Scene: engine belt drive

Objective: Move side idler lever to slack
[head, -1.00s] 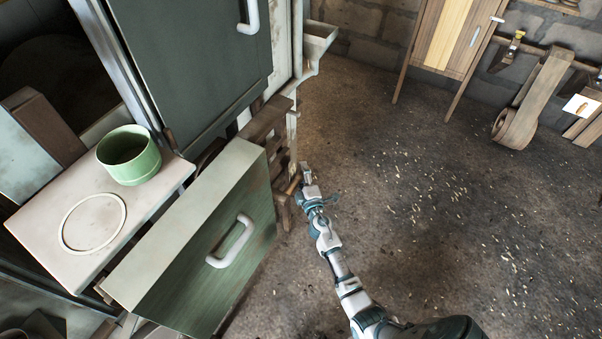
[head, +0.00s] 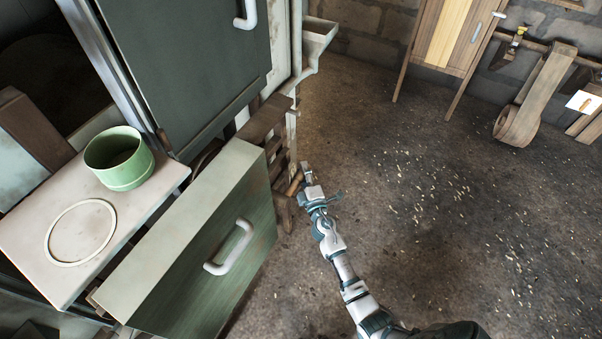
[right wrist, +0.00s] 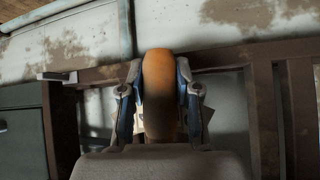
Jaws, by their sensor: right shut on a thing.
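The side idler lever shows its rounded orange-brown wooden handle (right wrist: 159,90) upright in the middle of the right wrist view. In the head view the handle (head: 294,184) is a small brown piece beside the machine's side. My right gripper (head: 303,175) is at this handle, and its fingers (right wrist: 159,98) sit on both sides of it, shut on it. The lever's pivot and the rest of its arm cannot be made out. My left gripper is not in view.
A green box with a white handle (head: 230,248) stands left of my right arm. A pale shelf (head: 40,235) bears a green pot (head: 119,158) and a pale ring (head: 80,233). A dark green door (head: 190,65) is above.

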